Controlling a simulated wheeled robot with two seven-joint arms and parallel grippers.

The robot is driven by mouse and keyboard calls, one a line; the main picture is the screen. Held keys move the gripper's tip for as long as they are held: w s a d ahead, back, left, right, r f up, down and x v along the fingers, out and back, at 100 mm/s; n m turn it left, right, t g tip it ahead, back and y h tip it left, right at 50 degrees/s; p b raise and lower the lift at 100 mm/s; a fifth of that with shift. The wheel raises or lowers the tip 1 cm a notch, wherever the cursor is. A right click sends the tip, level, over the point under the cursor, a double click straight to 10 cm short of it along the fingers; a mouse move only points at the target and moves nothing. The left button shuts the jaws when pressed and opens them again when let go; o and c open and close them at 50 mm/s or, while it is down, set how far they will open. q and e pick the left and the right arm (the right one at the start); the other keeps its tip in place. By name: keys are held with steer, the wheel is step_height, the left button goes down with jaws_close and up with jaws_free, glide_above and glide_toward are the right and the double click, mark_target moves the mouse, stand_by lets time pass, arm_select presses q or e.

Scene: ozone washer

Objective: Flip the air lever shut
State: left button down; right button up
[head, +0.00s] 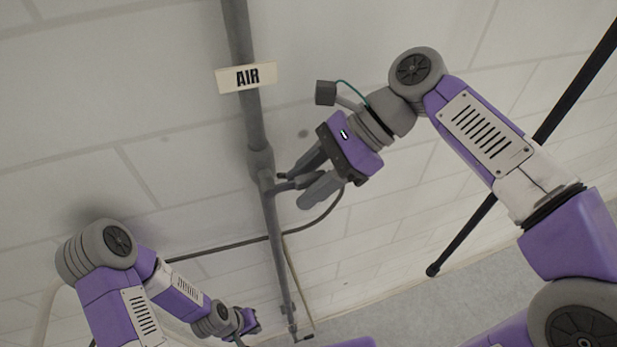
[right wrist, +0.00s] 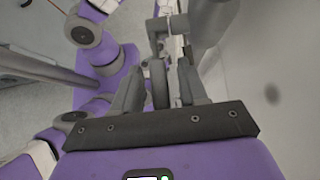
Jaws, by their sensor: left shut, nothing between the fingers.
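The air pipe (head: 252,125) is a grey vertical pipe on the wall with a white AIR sign (head: 247,77). A small grey valve with a lever (head: 296,183) sticks out from the pipe to the right, below the sign. My right gripper (head: 295,182) is at the valve, its fingers apart on both sides of the lever. In the right wrist view the lever (right wrist: 158,85) stands between the two fingers (right wrist: 157,82), with a gap visible on each side. My left gripper (head: 243,335) is low in the head view, shut and away from the valve.
A dark hose (head: 225,245) runs from the valve area across the wall. A black pole (head: 470,228) slants behind my right arm. The pale block wall (head: 130,110) lies close behind the pipe. The grey floor (head: 400,305) shows at the bottom.

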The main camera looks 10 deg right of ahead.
mark_target(318, 174)
steer(key=p+v, duration=0.1)
steer(key=v, duration=0.6)
steer(key=shift+d+r, duration=0.25)
steer(key=shift+r, duration=0.05)
stand_by(0.3)
